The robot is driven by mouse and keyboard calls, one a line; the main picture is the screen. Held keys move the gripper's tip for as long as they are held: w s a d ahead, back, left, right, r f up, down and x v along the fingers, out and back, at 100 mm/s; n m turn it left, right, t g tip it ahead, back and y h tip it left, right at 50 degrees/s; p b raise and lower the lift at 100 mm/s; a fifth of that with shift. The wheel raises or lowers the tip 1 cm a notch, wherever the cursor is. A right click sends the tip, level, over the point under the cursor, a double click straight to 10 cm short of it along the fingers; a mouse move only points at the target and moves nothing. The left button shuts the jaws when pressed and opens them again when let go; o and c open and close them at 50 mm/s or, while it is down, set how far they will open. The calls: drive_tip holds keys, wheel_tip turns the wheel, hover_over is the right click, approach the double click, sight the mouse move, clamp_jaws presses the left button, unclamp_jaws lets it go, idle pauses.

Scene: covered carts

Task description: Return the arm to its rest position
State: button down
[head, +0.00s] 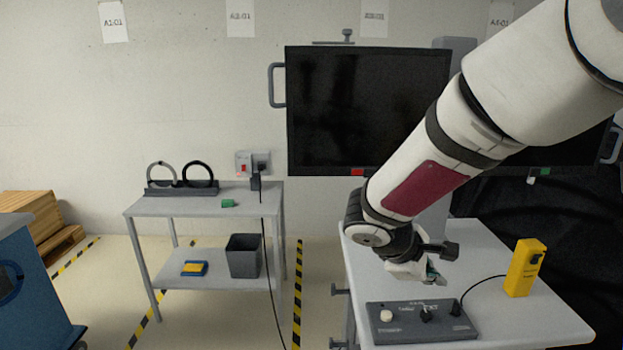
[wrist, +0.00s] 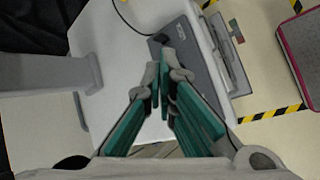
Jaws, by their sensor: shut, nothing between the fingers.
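My gripper (head: 432,278) hangs at the end of my white arm, above the right-hand cart (head: 541,318) and just behind and above the grey control box (head: 388,341). It is shut and empty. In the wrist view the tips of my gripper (wrist: 164,68) come together over the pale cart top (wrist: 88,35), with teal pads along the fingers. The control box also shows in the wrist view (wrist: 189,42), partly hidden by the fingers. The arm reaches down from the upper right and is bent at the wrist.
A yellow box (head: 524,268) with a cable stands on the right-hand cart. A dark covered panel (head: 366,110) stands behind the arm. A left-hand cart (head: 150,207) holds two rings and a green block (head: 228,203). Floor between the carts is open, with hazard tape (head: 297,290).

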drive_tip(key=s+a+r+m+y, duration=0.1)
drive_tip(key=s+r+m+y, duration=0.1)
drive_tip(key=s+r+m, duration=0.2)
drive_tip(key=s+a+r+m+t+y, duration=0.1)
drive_tip(key=s+a+r+m+y, duration=0.1)
drive_tip(key=s, duration=0.9)
drive_tip(key=s+a+r+m+y, duration=0.1)
drive_tip(key=s+r+m+y, duration=0.3)
drive_tip(key=s+r+m, duration=0.1)
drive_tip(key=shift+s+a+r+m+t, duration=0.3)
drive_tip(key=shift+s+r+m+t, duration=0.15)
drive_tip(key=shift+s, duration=0.75)
